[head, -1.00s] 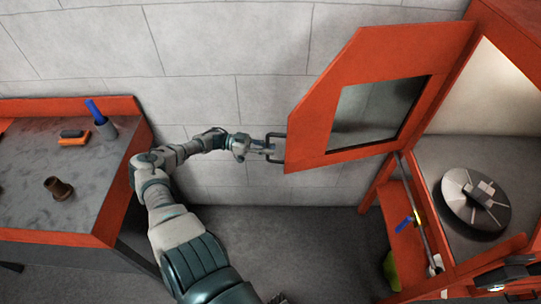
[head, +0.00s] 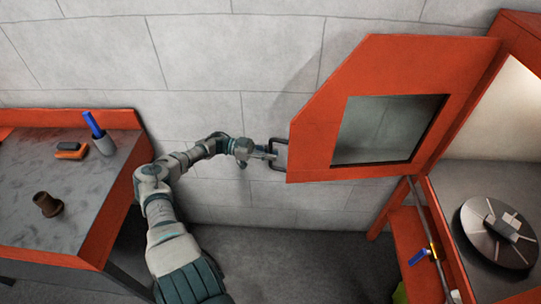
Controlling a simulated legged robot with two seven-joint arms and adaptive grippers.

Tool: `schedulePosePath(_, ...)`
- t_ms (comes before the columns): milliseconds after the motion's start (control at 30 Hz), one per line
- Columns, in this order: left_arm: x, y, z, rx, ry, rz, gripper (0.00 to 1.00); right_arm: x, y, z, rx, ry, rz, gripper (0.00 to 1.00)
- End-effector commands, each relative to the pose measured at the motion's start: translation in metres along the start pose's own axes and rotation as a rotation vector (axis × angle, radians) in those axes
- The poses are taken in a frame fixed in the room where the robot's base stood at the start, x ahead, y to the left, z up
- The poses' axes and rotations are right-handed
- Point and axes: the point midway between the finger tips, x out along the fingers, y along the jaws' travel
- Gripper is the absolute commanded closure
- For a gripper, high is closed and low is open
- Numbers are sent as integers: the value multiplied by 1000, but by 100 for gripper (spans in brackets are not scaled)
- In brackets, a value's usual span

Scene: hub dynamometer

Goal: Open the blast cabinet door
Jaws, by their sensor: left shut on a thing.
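The blast cabinet door (head: 310,150) is an orange panel with a dark window (head: 388,130). It stands swung well out from the orange cabinet (head: 520,40) at the right, and the lit interior shows. My left gripper (head: 270,154) is shut on the dark door handle (head: 281,160) at the door's left edge. My left arm reaches up to it from the bottom. My right gripper is not in view.
A grey round turntable (head: 480,235) with a block on it sits inside the cabinet. An orange-edged bench (head: 25,180) at the left holds a brown part (head: 47,205), an orange-and-black block (head: 71,151) and a cup with a blue tool (head: 93,125). Bare floor lies between.

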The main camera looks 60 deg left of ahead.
Motion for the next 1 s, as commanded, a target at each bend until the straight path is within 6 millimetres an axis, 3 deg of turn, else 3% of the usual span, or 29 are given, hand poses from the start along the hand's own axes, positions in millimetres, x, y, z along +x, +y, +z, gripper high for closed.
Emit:
schedulePosePath(167,0,0,3,-3,-2,-1,100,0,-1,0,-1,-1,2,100)
schedulePosePath(200,0,0,3,-3,-2,-1,83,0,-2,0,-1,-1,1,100)
schedulePosePath(300,0,0,2,-3,-1,-1,59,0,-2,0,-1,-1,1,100)
schedulePosePath(667,-4,0,1,0,0,-1,59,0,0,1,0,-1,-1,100)
schedulePosePath(767,-16,0,1,-1,-2,-2,59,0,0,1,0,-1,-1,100)
schedulePosePath(1000,-71,-3,2,0,1,-6,59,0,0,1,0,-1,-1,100)
